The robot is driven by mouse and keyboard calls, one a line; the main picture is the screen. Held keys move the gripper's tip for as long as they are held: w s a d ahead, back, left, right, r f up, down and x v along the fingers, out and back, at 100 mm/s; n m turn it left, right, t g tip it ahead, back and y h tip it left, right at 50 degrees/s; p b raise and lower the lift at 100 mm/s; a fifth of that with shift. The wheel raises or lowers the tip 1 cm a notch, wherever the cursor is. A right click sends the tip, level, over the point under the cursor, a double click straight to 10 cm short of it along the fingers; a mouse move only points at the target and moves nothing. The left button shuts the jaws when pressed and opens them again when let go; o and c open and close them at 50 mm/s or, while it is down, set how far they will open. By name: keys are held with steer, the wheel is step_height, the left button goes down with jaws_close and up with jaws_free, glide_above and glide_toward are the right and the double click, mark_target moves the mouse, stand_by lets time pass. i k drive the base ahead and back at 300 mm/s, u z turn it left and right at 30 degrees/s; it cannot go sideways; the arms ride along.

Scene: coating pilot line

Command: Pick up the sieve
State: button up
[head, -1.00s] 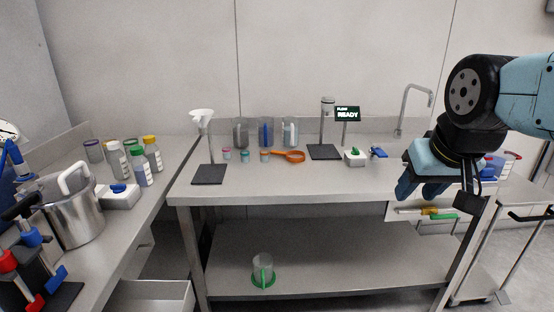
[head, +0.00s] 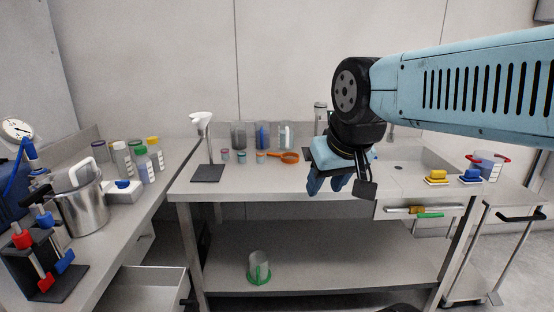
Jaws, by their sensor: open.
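The sieve (head: 289,157) is orange, with a round head and a short handle. It lies on the steel bench top, right of several small jars. My gripper (head: 339,186) is in front of the bench and to the right of the sieve in the picture, with its blue fingers pointing down. It is open and holds nothing. My arm hides part of the bench's back right, including most of the stand and the display there.
A funnel stand (head: 207,173) stands left of the small jars. Clear cylinders (head: 263,135) stand behind the sieve. An open drawer (head: 148,290) juts out at the lower left. A cup with a green base (head: 258,268) is on the lower shelf.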

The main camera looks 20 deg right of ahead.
mark_target(290, 158)
steer(key=u, duration=0.1)
steer(key=i, duration=1)
steer(key=z, duration=0.1)
